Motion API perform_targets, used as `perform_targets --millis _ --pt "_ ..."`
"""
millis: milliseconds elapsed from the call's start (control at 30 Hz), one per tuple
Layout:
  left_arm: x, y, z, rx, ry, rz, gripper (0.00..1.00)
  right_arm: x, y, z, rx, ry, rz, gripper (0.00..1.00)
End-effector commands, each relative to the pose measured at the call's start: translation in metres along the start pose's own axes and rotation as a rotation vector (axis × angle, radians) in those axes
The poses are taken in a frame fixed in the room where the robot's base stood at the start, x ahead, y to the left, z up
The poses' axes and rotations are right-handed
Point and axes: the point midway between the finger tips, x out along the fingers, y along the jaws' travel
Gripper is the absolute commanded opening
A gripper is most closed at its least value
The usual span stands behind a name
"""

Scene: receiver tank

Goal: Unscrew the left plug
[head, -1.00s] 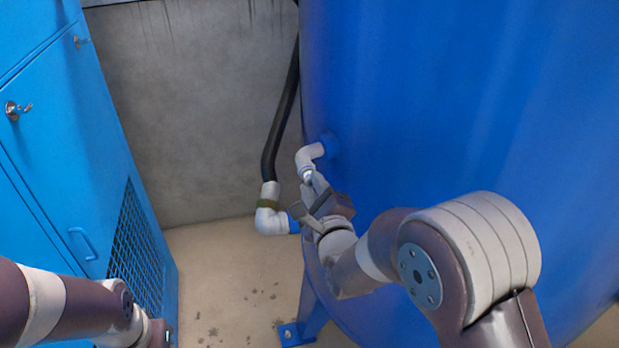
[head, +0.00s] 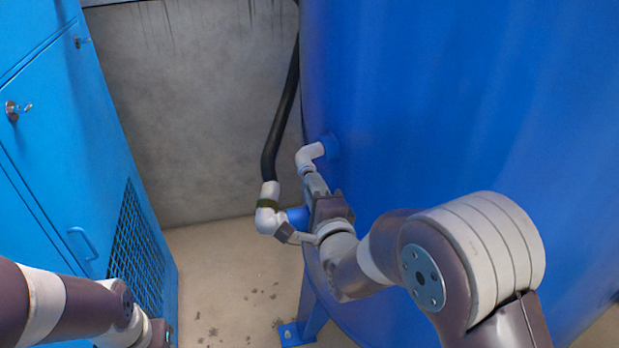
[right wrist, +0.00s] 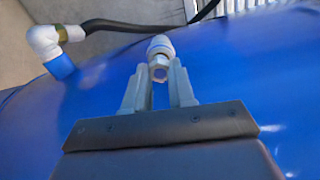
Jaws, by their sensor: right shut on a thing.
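The plug (right wrist: 158,73) is a small, pale hex-shaped piece at the end of a white elbow fitting (head: 311,153) on the tank (head: 450,110). The fitting also shows beyond the fingers in the right wrist view (right wrist: 160,46). My right gripper (head: 309,177) is at the elbow's lower end, with its fingers on both sides of the plug and shut on it. In the head view the fingers and gripper body hide most of the plug. My left arm shows at the lower left, but its fingers are out of view.
A second white elbow (head: 268,214) with a black hose (head: 283,110) sits close left of my right gripper, on a blue stub from the tank. A blue cabinet (head: 75,160) stands at the left. A tank leg (head: 312,315) rests on the bare floor between them.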

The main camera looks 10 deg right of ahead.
Motion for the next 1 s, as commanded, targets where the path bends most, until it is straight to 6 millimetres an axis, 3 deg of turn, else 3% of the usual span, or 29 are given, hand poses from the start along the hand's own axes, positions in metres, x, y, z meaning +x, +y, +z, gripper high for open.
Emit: perform_targets --millis 333,633,900,1000 --pt "0.001 0.0 0.0 0.0 0.0 0.0 0.43 -0.02 -0.001 0.0 0.002 0.0 -0.002 0.0" --pt "-0.009 0.0 -0.001 0.0 0.0 0.0 0.43 -0.054 -0.002 0.0 0.002 -0.001 -0.001 0.0" --pt "-0.008 0.0 -0.001 0.0 0.0 0.0 0.43 -0.054 0.001 0.0 0.002 0.001 -0.001 0.0" --pt "-0.007 0.0 -0.001 0.0 0.0 0.0 0.43 -0.042 0.018 -0.006 -0.006 0.009 0.004 0.0"
